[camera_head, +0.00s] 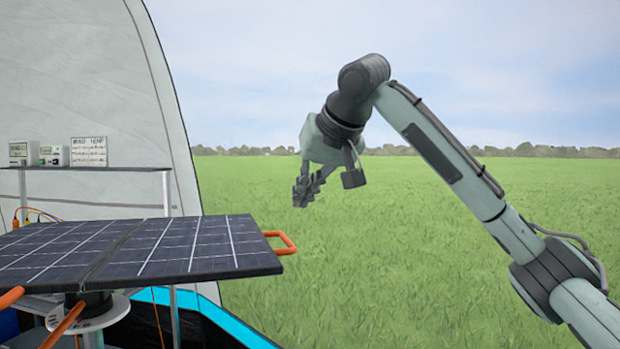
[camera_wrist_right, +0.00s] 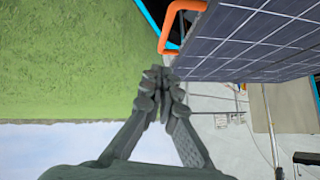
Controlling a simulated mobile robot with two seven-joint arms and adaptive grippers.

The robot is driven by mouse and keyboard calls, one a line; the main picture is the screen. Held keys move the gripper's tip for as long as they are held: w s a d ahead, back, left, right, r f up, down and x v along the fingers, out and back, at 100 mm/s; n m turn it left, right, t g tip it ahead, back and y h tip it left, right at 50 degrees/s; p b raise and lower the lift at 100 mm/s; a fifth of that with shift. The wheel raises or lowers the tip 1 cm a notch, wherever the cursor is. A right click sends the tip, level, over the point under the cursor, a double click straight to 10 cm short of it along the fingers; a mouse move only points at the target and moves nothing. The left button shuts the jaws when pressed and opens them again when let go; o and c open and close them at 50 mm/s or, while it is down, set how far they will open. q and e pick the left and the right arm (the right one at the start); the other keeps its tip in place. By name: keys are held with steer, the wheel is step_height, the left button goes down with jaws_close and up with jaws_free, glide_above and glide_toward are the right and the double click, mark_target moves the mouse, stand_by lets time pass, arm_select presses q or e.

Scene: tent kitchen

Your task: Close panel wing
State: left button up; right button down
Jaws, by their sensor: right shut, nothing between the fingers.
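A dark solar panel (camera_head: 130,247) with white grid lines lies flat on a stand at the left of the head view, its wings spread out, with a seam across it. An orange handle (camera_head: 284,243) sticks out from its right edge. My right gripper (camera_head: 301,201) is shut and empty, in the air a little above and beyond that handle, apart from it. In the right wrist view the shut fingers (camera_wrist_right: 165,80) are near the panel edge (camera_wrist_right: 245,40) and the orange handle (camera_wrist_right: 172,25), touching neither as far as I can tell. My left gripper is not in view.
A grey tent wall (camera_head: 90,70) stands behind the panel. A shelf (camera_head: 85,168) with small devices (camera_head: 55,156) is at the far left. Orange handles (camera_head: 10,297) and a round support (camera_head: 90,315) are below the panel. Open grass lies to the right.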

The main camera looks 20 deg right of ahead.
mark_target(287, 238)
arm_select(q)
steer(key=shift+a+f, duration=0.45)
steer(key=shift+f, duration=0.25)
arm_select(e)
step_height(287, 238, down, 6)
steer(key=w+a, duration=0.1)
steer(key=w, duration=0.1)
steer(key=shift+w, duration=0.2)
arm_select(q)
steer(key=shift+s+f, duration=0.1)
arm_select(e)
steer(key=shift+f, duration=0.15)
